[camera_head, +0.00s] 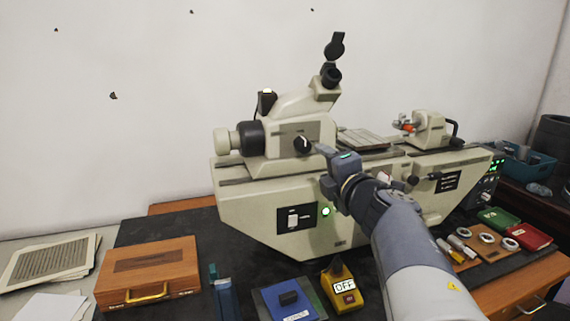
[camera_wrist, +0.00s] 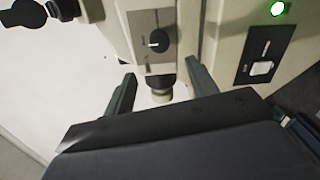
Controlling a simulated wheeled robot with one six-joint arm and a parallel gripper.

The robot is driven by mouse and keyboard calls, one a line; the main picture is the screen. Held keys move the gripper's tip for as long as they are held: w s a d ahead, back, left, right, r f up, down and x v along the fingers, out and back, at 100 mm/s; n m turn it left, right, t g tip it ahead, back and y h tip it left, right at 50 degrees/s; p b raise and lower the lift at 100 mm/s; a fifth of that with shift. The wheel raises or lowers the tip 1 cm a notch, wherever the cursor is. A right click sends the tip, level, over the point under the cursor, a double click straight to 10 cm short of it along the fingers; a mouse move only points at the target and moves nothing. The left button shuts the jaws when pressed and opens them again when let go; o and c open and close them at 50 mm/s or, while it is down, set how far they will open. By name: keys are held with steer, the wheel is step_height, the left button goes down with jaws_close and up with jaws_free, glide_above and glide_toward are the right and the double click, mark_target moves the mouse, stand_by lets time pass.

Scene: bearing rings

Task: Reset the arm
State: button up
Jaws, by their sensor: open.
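My arm reaches up from the lower right of the head view, and my gripper (camera_head: 326,150) is at the front of a large beige measuring machine (camera_head: 250,210). In the wrist view my gripper (camera_wrist: 160,80) is open, its two dark fingers apart with nothing held between them. Beyond the fingers is a grey panel with a black knob (camera_wrist: 158,40). The same knob (camera_head: 302,144) shows in the head view, just left of my gripper. Whether a fingertip touches the machine cannot be told.
Several bearing rings lie on a wooden board (camera_head: 490,247) at right. Free space shows above the machine, before the white wall.

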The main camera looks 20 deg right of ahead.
mark_target(305, 147)
steer(key=shift+w, duration=0.1)
steer(key=w, duration=1)
steer(key=shift+w+f+b, duration=0.2)
steer(key=shift+w+b, duration=0.2)
steer(key=shift+s, duration=0.1)
